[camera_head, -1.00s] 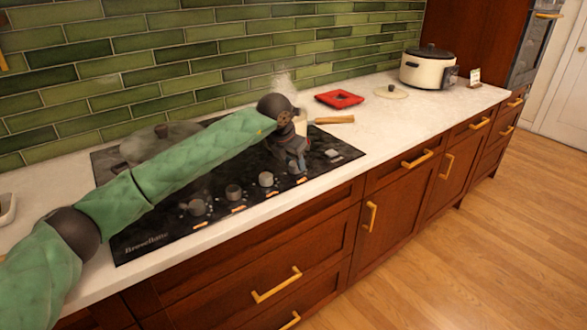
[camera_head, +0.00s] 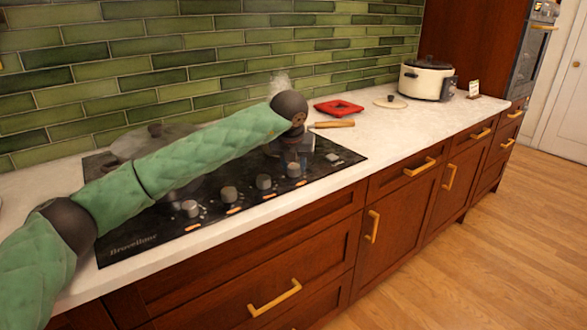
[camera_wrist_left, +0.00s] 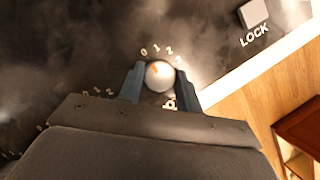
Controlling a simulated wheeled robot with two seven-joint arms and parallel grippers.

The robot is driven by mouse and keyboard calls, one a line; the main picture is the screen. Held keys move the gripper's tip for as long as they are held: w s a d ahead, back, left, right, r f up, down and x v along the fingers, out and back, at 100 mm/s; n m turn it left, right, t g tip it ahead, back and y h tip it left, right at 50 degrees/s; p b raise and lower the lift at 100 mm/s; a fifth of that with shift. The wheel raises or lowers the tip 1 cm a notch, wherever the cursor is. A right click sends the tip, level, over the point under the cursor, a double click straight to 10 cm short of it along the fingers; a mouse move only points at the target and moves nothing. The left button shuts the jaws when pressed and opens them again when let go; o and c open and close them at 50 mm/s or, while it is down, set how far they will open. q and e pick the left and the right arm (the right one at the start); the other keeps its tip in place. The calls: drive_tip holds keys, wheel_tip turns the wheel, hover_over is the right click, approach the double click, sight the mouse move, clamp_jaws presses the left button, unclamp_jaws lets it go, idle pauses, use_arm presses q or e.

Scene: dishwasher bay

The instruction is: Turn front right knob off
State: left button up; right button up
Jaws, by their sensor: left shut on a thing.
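The cooktop's row of grey knobs runs along its front edge. The rightmost knob (camera_head: 293,170) is partly hidden by my left gripper. In the left wrist view this round knob (camera_wrist_left: 160,76) sits between the two fingers of my left gripper (camera_wrist_left: 160,84), which is shut on it. Printed marks 0, 1, 2, 3 arc above the knob. Its orange pointer line tilts up and left, roughly toward the 0 and 1. My right gripper is not in view.
Other knobs (camera_head: 229,194) stand to the left on the black cooktop (camera_head: 140,232). Steam rises around cookware behind my arm. A wooden handle (camera_head: 334,124) sticks out right of my wrist. A red trivet (camera_head: 338,108) and white cooker (camera_head: 426,82) stand farther along the counter.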

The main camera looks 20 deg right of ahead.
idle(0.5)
use_arm(q)
drive_tip(key=o, duration=1)
drive_tip(key=shift+r, duration=0.1)
drive_tip(key=v, duration=0.7)
drive_tip(key=shift+s+r+b, duration=0.15)
drive_tip(key=shift+r+b, duration=0.1)
drive_tip(key=shift+b, duration=0.15)
